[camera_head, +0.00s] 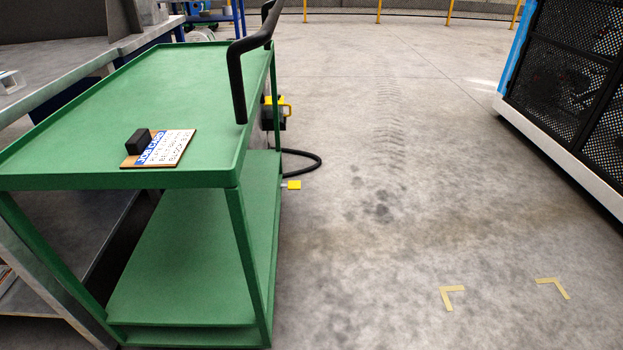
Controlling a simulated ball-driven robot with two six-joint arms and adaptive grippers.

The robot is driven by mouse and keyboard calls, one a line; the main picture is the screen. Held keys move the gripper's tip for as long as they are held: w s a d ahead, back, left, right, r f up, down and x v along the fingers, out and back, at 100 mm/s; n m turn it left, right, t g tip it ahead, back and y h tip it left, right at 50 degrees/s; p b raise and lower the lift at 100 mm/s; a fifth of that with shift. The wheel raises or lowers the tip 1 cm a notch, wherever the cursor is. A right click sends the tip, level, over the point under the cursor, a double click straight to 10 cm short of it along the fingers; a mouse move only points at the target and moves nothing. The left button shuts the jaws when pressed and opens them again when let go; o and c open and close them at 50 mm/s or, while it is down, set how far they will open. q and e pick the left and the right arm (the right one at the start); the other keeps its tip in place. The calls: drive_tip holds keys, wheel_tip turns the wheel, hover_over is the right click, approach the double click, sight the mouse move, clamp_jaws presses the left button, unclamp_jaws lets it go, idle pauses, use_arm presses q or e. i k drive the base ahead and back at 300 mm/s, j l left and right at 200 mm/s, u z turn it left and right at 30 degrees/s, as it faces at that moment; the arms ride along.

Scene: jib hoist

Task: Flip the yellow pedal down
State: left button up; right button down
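A small yellow pedal (294,185) shows low beside the green cart, just off its right side, close to the floor. A short grey stem joins it toward the cart; the rest of its mounting is hidden behind the cart. A yellow and black part (272,112) shows higher up, past the cart's right edge. The green cart (185,80) has a black handle (237,85) at its right side. Neither of my grippers is in view.
A card with a black block (138,141) lies on the cart top. A black hose (305,155) curves onto the floor. Grey benches stand left; a mesh-sided cabinet (560,80) stands right. The floor between is clear, with yellow corner marks (452,297).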

sight(291, 185)
drive_tip(key=i+l+z, duration=0.35)
drive_tip(key=l, duration=0.3)
drive_tip(key=i+l+z, duration=0.35)
drive_tip(key=i+l+u, duration=0.1)
drive_tip(key=i+u, duration=0.15)
drive_tip(key=i, duration=0.15)
drive_tip(key=i+l+u, duration=0.2)
drive_tip(key=i, duration=0.2)
drive_tip(key=i+l+u, duration=0.25)
drive_tip(key=i, duration=0.15)
drive_tip(key=i+j+u, duration=0.15)
drive_tip(key=i+u, duration=0.3)
drive_tip(key=i+j+u, duration=0.1)
drive_tip(key=i+u, duration=0.15)
drive_tip(key=u, duration=0.2)
drive_tip(key=i+u, duration=0.45)
drive_tip(key=i+l+u, duration=0.2)
drive_tip(key=u, duration=0.25)
